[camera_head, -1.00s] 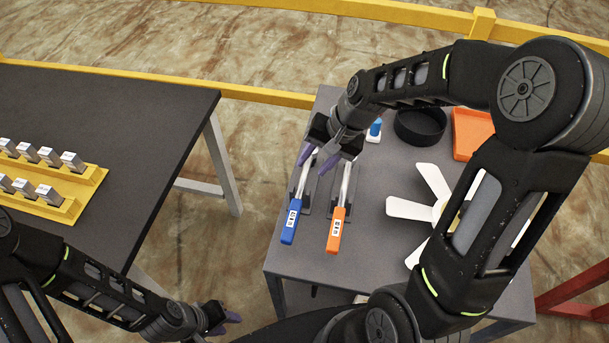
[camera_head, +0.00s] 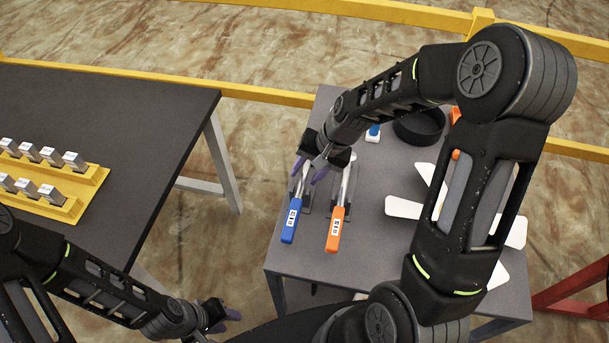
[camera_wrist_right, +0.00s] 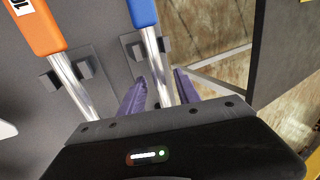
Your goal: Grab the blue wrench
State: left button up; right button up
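The blue wrench (camera_head: 291,220) lies on a grey table, its blue handle toward the near edge and its metal shaft in a dark holder. Its handle also shows at the top of the right wrist view (camera_wrist_right: 143,12). My right gripper (camera_head: 308,170) is over the far part of the shaft. In the right wrist view, its two purple fingers (camera_wrist_right: 160,92) are apart, with the shaft showing between them; contact is not visible. An orange wrench (camera_head: 336,228) lies parallel, just right of the blue one. My left gripper (camera_head: 228,314) is low at the bottom, away from the table; its finger gap is unclear.
A white fan-like part (camera_head: 405,207), a black round bowl (camera_head: 420,127) and a small blue-and-white item (camera_head: 373,133) are on the grey table (camera_head: 300,257). A dark table (camera_head: 130,120) at left bears a yellow rack (camera_head: 92,175) with several metal blocks.

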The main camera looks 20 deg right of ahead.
jog(key=shift+c, duration=0.2)
grip_shut()
dwell(1.2)
